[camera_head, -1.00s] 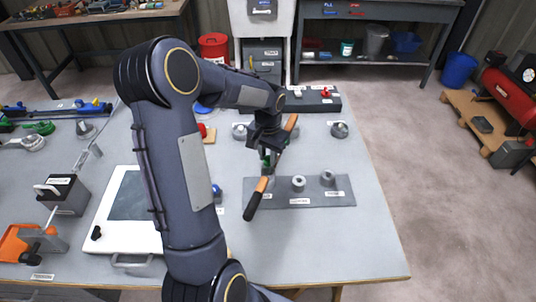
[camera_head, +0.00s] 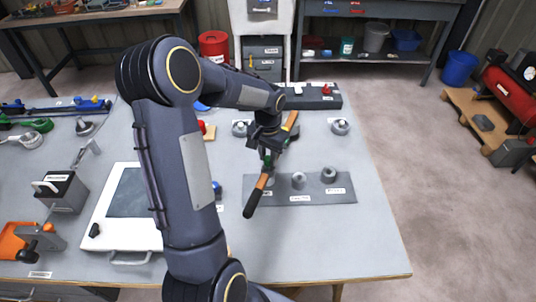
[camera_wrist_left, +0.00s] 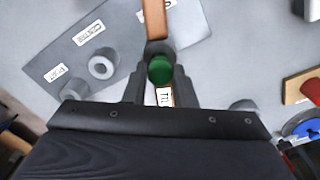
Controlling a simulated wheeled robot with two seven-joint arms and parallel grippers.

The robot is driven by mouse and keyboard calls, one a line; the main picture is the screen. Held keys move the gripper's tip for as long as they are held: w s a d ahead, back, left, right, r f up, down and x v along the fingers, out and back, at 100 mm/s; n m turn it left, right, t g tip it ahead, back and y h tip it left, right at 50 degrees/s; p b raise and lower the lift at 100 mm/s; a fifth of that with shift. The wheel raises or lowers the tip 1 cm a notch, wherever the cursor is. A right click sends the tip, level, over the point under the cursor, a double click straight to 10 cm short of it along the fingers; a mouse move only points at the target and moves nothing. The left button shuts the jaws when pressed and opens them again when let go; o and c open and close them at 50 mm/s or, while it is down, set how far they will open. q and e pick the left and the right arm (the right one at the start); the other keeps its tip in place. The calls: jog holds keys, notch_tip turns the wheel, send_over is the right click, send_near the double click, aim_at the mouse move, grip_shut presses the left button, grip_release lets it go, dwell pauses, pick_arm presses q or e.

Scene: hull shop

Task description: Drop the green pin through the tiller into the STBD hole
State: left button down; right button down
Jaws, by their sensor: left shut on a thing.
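The green pin (camera_wrist_left: 160,70) is between the fingers of my left gripper (camera_wrist_left: 158,82), which is shut on it. The head view shows the left gripper (camera_head: 267,158) over the left end of the grey plate (camera_head: 345,199). The tiller (camera_head: 262,182), a wooden bar with a black grip, runs below the gripper; its wood also shows in the wrist view (camera_wrist_left: 157,22). I cannot tell how deep the pin sits in the tiller. Two round bosses show, a middle one (camera_head: 298,180) and a right one (camera_head: 328,175).
A white board (camera_head: 125,240) and a dark box (camera_head: 62,193) stand at the left. Round fittings (camera_head: 340,127) and a dark labelled block (camera_head: 318,98) are at the back. The table's right side is clear.

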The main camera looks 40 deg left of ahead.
pick_arm(q)
jog(key=shift+f+b, duration=0.4)
jog(key=shift+f, duration=0.05)
